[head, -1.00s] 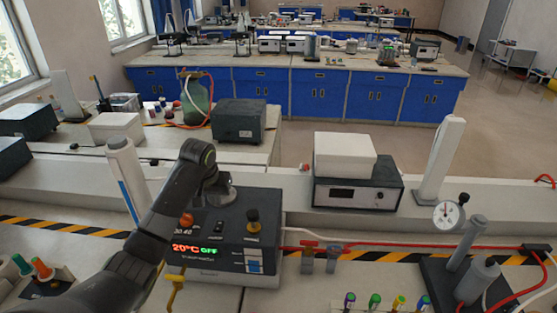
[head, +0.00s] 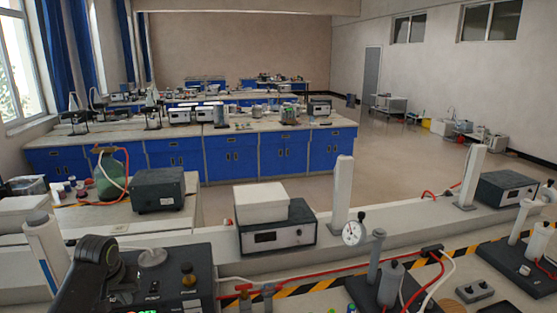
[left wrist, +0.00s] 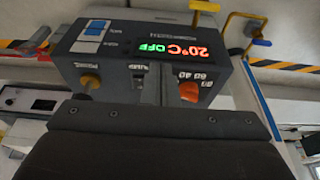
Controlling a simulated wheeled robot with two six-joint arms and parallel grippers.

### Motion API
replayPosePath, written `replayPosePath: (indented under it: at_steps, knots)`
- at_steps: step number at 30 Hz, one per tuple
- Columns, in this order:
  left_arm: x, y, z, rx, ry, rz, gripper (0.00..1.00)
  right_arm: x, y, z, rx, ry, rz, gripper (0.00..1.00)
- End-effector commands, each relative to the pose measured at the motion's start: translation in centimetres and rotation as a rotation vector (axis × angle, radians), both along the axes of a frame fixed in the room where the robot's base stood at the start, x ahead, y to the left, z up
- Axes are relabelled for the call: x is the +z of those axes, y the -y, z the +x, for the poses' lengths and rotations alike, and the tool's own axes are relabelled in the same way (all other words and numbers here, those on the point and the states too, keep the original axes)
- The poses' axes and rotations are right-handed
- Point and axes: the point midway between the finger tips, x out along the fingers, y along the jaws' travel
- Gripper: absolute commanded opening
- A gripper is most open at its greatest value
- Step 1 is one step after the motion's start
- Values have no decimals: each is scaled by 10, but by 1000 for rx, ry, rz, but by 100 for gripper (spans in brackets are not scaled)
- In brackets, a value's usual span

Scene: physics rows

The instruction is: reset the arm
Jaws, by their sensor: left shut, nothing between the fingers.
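My left arm comes in at the lower left of the head view. Its dark left gripper (head: 118,288) is over the left part of a dark control unit (head: 180,268), with its fingertips not clearly visible. In the left wrist view the control unit (left wrist: 140,50) appears upside down, with a green and red display reading 20°C OFF, an orange knob and a yellow knob. The dark gripper body (left wrist: 150,150) fills the bottom of that view. The left gripper is shut and empty. My right gripper is not in view.
A white box on a dark instrument (head: 278,235) stands behind the control unit. A white column (head: 342,195), a dial gauge (head: 353,233) and stands with red tubing (head: 388,285) are to the right. A white cylinder (head: 47,245) stands at the left.

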Motion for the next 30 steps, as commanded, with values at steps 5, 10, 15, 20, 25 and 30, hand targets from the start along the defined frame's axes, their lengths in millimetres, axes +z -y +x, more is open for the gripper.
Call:
replayPosePath:
  at_steps: [5, 10, 15, 20, 25, 30]
  knots:
    - [-18, 5, -14, -20, -4, 10, 0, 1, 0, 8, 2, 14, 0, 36]
    - [-39, 11, -33, -46, -10, 23, 0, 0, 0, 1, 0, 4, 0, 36]
    - [-63, 19, -59, -77, -13, 36, 0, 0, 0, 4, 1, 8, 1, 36]
    - [-91, 30, -96, -113, -18, 49, 0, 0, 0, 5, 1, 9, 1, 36]
    - [-123, 46, -161, -159, -18, 63, 0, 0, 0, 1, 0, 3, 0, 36]
    - [-138, 62, -233, -186, -9, 77, 0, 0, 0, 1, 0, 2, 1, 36]
